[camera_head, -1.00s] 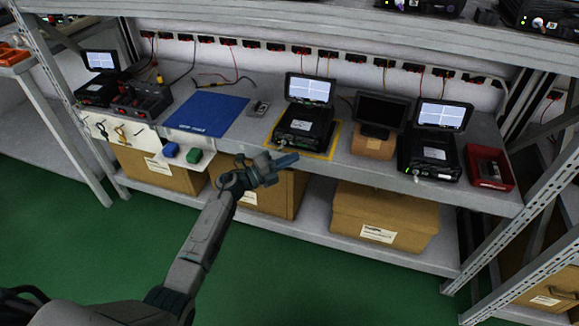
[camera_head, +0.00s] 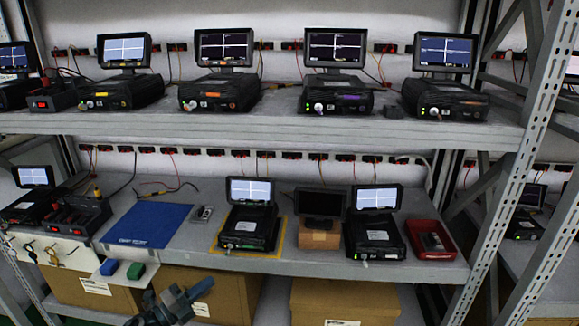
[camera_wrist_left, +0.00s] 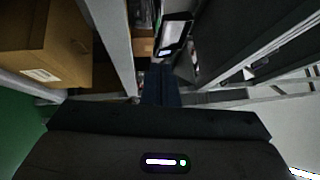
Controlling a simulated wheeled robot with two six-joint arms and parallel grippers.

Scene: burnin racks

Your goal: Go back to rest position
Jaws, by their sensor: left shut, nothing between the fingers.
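My left gripper (camera_head: 182,298) shows at the bottom of the head view, in front of the rack's lower shelf and a cardboard box. It is shut and holds nothing. In the left wrist view its dark fingers (camera_wrist_left: 160,85) are together, pointing at the gap beside the shelf edge. My right gripper is in neither view.
The lower bench (camera_head: 300,262) carries black units with lit screens, a blue mat (camera_head: 149,224), a red tray (camera_head: 431,240) and a dark screen on a box (camera_head: 319,240). The upper shelf (camera_head: 290,122) holds more units. Cardboard boxes (camera_head: 345,302) stand below. A metal upright (camera_head: 497,232) is at the right.

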